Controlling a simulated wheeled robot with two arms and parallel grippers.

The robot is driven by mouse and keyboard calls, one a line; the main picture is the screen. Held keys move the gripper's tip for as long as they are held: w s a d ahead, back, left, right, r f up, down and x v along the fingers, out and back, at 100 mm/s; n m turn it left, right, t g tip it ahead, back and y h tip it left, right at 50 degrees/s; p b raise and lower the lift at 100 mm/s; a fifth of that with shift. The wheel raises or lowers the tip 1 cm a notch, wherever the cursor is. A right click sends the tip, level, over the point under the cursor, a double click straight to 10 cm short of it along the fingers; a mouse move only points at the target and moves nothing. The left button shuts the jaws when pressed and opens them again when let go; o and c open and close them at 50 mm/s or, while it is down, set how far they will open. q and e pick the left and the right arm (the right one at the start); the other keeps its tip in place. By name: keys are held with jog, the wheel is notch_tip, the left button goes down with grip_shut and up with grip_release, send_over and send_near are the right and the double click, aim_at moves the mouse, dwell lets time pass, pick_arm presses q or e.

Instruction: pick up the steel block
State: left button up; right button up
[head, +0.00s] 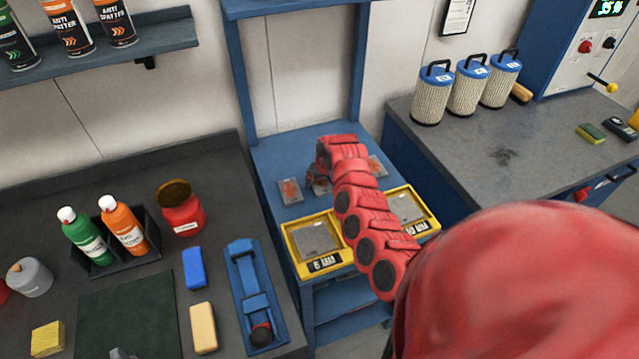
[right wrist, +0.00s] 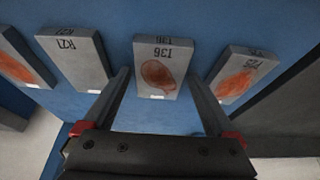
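Several grey steel blocks with rust-coloured patches lie in a row on the blue rack shelf. In the right wrist view, the middle block (right wrist: 158,68), marked T36, lies between the fingers of my right gripper (right wrist: 160,82). The gripper is open, with a finger on each side and gaps to the block. A block marked R21 (right wrist: 75,58) lies to the left, and another block (right wrist: 240,75) to the right. In the head view my right gripper (head: 318,182) is at the shelf, mostly hidden by my red arm; a block (head: 290,191) shows left of it. My left gripper does not clearly show.
Two yellow-framed trays (head: 291,243) (head: 433,217) sit at the shelf front. Blue rack posts (head: 238,75) rise behind. The left bench holds bottles, a red can (head: 183,216) and a blue tool (head: 240,290). Filter cartridges (head: 432,98) stand on the right bench.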

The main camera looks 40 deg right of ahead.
grip_shut()
jog(key=shift+r, duration=0.1)
jog(key=shift+w+r, duration=0.1)
dwell(0.4)
